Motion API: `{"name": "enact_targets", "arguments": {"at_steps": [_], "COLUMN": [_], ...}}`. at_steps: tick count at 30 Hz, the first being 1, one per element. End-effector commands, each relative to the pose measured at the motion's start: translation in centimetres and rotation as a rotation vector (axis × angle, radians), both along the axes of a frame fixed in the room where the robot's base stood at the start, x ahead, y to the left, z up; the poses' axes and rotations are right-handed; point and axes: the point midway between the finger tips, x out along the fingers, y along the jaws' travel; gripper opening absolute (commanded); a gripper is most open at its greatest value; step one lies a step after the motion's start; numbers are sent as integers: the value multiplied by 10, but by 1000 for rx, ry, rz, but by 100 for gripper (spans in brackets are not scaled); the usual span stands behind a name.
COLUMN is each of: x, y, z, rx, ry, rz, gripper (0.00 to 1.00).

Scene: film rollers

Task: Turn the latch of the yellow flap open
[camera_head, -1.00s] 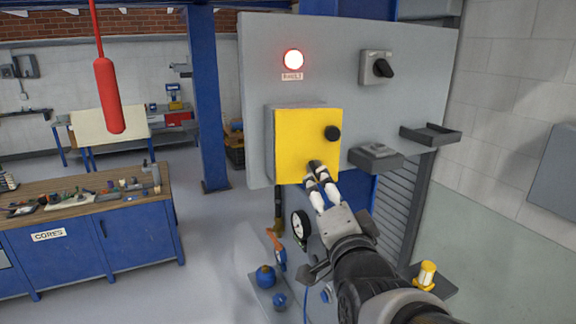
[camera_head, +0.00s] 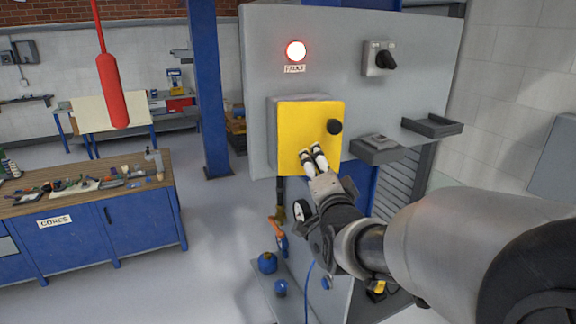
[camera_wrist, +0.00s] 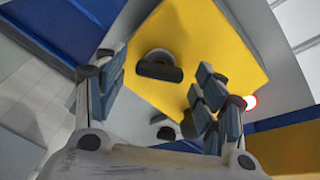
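The yellow flap (camera_head: 298,128) is closed on a grey box at the front of the grey panel. In the wrist view the latch (camera_wrist: 160,66) shows as a dark bar-shaped knob on the yellow face. My gripper (camera_head: 312,157) is in front of the lower part of the flap, below and left of the latch. The wrist view shows the two fingers (camera_wrist: 160,88) wide apart with nothing between them; the latch appears beyond the gap. I see no contact with the latch.
A lit red fault lamp (camera_head: 296,51) and a black rotary switch (camera_head: 380,60) are on the panel (camera_head: 340,50) above the flap. Small grey shelves (camera_head: 432,126) jut out to the right. A red hanging pendant (camera_head: 112,90) is at left.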

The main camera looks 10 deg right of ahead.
Motion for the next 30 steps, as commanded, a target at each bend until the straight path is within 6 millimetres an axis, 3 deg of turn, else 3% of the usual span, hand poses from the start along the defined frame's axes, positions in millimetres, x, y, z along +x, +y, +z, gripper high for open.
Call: {"name": "enact_targets", "arguments": {"at_steps": [18,30], "x": [0,0], "y": [0,0], "z": [0,-3], "rx": [0,-83], "ry": [0,0], "rz": [0,0], "gripper": [21,21]}}
